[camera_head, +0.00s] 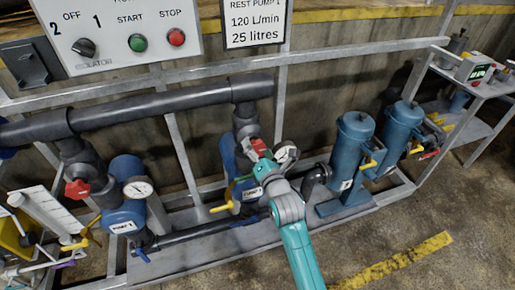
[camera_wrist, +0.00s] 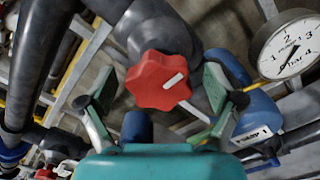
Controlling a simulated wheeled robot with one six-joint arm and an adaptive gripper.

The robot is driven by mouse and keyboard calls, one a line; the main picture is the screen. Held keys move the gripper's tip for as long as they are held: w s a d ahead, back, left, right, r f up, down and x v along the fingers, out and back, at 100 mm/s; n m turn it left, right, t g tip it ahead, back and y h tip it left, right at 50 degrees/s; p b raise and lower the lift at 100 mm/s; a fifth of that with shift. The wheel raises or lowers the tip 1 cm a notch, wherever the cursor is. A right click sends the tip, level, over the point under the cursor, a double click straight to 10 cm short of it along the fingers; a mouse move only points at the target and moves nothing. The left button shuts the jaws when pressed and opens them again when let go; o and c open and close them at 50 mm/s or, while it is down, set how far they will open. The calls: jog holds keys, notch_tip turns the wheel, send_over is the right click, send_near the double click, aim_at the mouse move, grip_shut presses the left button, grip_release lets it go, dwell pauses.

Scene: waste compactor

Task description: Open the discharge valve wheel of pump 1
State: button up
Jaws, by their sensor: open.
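The red lobed valve wheel (camera_wrist: 160,80) with a white mark fills the middle of the wrist view, on a dark grey valve body. In the head view a bit of this red wheel (camera_head: 256,146) shows at my gripper (camera_head: 262,158), on the right-hand of two blue pumps. My gripper (camera_wrist: 160,98) is open, one finger at each side of the wheel in the picture. Whether the pads touch it cannot be told. The blue pump (camera_wrist: 262,112) beside it has a label that seems to read Pump 1.
A pressure gauge (camera_wrist: 291,46) is close to the right finger. A second red wheel (camera_head: 77,189) is on the left-hand pump (camera_head: 125,216). A yellow-handled lever (camera_head: 221,208) sticks out below my gripper. Blue filter vessels (camera_head: 352,150) stand to the right. The front floor is clear.

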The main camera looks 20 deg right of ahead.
jog(key=s, duration=1.2)
jog(key=shift+f, duration=0.1)
jog(key=s+f+m+g, duration=0.1)
jog(key=s+f+m, duration=0.5)
jog(key=s, duration=0.5)
jog(key=s+f+m+g, duration=0.1)
jog(key=s+f+m, duration=0.2)
jog(key=s+m, duration=0.6)
jog(key=s+r+m+g, duration=0.1)
jog(key=s+r+m, duration=0.1)
jog(key=s+m, duration=1)
jog(key=f+v, duration=0.1)
jog(key=v, duration=0.7)
jog(key=shift+s+a+f, duration=0.2)
jog(key=shift+s+f, duration=0.1)
jog(key=shift+s, duration=0.3)
